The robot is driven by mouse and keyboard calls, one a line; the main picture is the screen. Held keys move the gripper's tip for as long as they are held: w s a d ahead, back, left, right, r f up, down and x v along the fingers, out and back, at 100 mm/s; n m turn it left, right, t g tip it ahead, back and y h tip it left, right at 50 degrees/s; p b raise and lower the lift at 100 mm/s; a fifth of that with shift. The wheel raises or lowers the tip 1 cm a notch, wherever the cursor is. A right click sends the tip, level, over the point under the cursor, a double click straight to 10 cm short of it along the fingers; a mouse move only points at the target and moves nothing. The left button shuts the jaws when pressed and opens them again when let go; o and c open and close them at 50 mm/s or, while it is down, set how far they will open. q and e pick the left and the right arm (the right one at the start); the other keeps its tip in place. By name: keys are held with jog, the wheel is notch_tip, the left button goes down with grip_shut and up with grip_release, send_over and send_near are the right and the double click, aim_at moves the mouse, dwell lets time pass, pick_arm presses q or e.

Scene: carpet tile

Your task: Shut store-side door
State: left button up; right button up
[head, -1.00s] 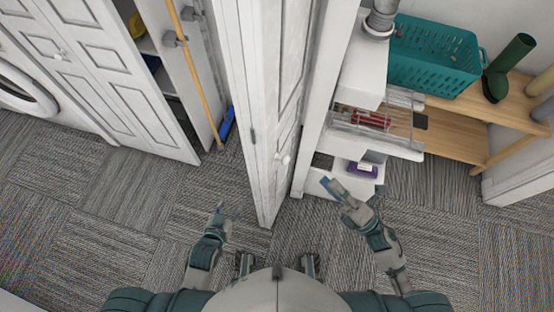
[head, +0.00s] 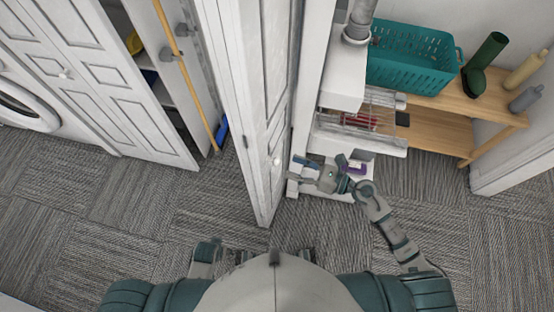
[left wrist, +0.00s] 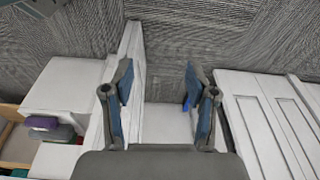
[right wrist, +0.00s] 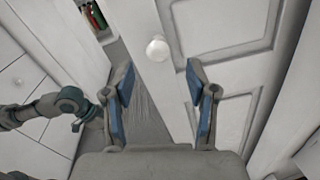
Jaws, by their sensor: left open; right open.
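A white panelled door (head: 262,110) stands open in the middle of the head view, its edge towards me. Its round white knob (head: 276,161) is on the right face; the right wrist view shows the knob (right wrist: 157,49) just beyond the fingertips. My right gripper (head: 303,168) is open and empty, right of the knob and apart from it; its blue-padded fingers spread in the right wrist view (right wrist: 160,78). My left gripper (head: 207,246) is low, left of the door, close to my body. The left wrist view shows its fingers (left wrist: 158,84) open and empty.
Another white panelled door (head: 110,85) stands ajar at left, near a yellow pole (head: 186,75). At right are a white shelf unit with drawers (head: 360,135), a teal basket (head: 412,58) and a wooden bench (head: 440,135). Carpet in front is clear.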

aim_at(279, 161)
jog(key=x, duration=0.6)
jog(key=shift+s+p, duration=0.1)
jog(key=shift+p, duration=0.25)
jog(key=shift+a, duration=0.45)
jog(key=shift+d, duration=0.4)
jog(key=c, duration=0.6)
pick_arm(q)
jog(key=f, duration=0.2)
jog(key=shift+s+d+f, duration=0.1)
jog(key=shift+s+f, duration=0.15)
jog(key=shift+f, duration=0.1)
pick_arm(e)
jog(key=shift+d, duration=0.2)
grip_shut()
